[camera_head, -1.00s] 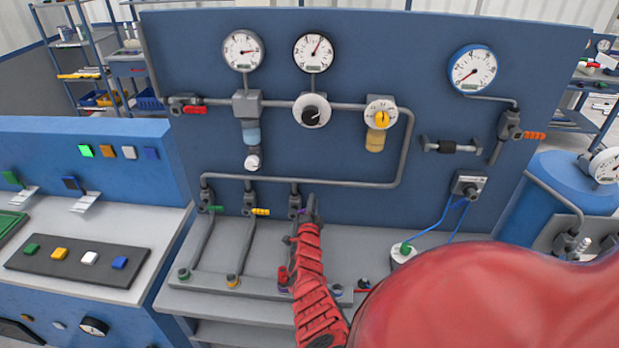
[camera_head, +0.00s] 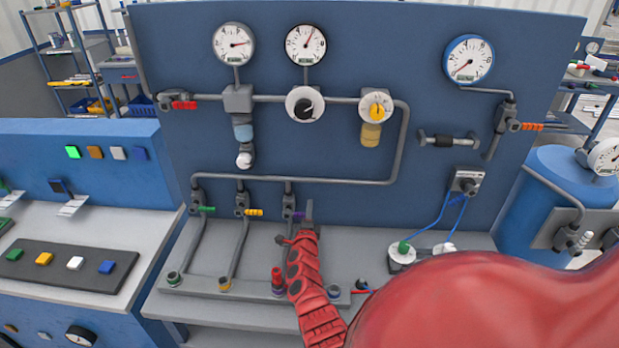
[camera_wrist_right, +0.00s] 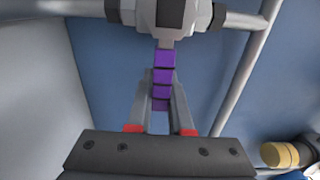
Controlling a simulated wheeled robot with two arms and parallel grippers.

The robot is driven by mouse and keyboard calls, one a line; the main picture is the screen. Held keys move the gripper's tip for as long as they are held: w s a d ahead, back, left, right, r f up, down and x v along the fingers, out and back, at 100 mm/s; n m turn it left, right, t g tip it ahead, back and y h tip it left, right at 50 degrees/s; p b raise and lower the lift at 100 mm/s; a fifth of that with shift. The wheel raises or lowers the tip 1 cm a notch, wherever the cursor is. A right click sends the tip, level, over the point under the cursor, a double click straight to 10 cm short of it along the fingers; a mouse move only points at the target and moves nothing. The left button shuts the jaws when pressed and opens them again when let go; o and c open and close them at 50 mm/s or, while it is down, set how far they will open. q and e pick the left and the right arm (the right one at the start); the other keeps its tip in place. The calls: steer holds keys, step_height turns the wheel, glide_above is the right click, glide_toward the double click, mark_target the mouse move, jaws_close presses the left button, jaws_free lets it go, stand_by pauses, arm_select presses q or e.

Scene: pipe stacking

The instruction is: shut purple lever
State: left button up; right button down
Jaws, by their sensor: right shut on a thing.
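The purple lever (camera_wrist_right: 163,77) juts from a grey valve in the right wrist view, on the third branch pipe of the panel. In the head view a small part of the purple lever (camera_head: 298,216) shows beside its valve (camera_head: 288,205); the rest is hidden behind my gripper. My right gripper (camera_wrist_right: 160,100) has its two fingers closed on either side of the purple lever, toward its outer end. In the head view my right gripper (camera_head: 309,212) is at the lever, with my red arm below it. My left gripper is not in view.
A green lever (camera_head: 206,209) and a yellow lever (camera_head: 253,212) sit on the neighbouring valves to the left. A yellow handle (camera_wrist_right: 279,155) shows at lower right in the wrist view. The blue panel (camera_head: 350,215) stands close behind. Blue cables (camera_head: 434,222) hang to the right.

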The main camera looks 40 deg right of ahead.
steer(key=c, duration=0.8)
jaws_free()
steer(key=shift+f, duration=0.1)
steer(key=p+v, duration=0.2)
steer(key=v, duration=0.5)
steer(key=shift+s+a, duration=0.15)
